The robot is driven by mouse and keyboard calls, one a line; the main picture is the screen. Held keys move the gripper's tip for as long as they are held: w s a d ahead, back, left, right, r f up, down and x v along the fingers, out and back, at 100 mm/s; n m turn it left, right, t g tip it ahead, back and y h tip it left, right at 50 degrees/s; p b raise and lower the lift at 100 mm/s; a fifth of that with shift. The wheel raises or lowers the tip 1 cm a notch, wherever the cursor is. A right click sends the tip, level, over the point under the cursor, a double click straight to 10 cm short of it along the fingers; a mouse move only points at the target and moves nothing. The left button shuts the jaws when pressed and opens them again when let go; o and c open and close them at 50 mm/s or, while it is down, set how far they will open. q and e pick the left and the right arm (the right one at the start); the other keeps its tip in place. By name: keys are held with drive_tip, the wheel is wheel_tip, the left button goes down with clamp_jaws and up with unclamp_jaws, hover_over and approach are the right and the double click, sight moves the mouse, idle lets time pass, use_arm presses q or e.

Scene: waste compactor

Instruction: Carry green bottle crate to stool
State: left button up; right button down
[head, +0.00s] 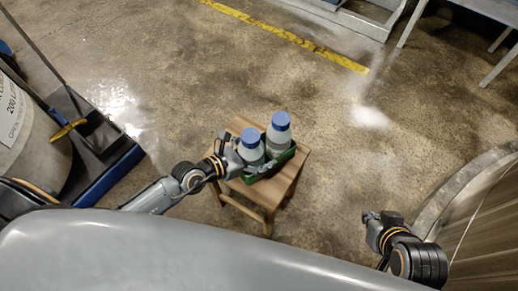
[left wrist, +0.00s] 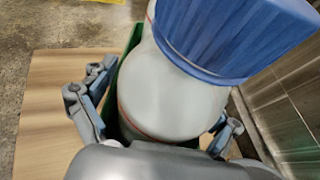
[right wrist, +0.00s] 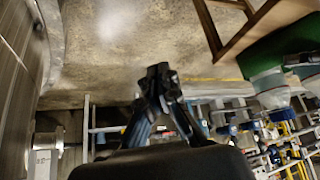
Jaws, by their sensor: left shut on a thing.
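The green bottle crate (head: 268,171) holds two white bottles with blue caps, a nearer one (head: 251,153) and a farther one (head: 279,138). It is over the seat of the wooden stool (head: 286,184); I cannot tell whether it touches the seat. My left gripper (head: 231,152) is shut at the crate's left side. In the left wrist view a bottle (left wrist: 165,90) hides most of the crate (left wrist: 127,60) and the grip. The crate also shows at the edge of the right wrist view (right wrist: 275,50). My right gripper (right wrist: 158,78) is shut and empty, right of the stool.
A drum (head: 30,140) and a blue-edged platform (head: 112,160) stand at the left. A large curved metal container (head: 480,215) is at the right. Metal frames stand at the top right. The floor beyond the stool is clear, with a yellow line (head: 285,34).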

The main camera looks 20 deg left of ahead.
use_arm(q)
drive_tip(key=o, duration=1.1)
drive_tip(key=shift+c, duration=0.2)
drive_tip(key=shift+r, duration=0.1)
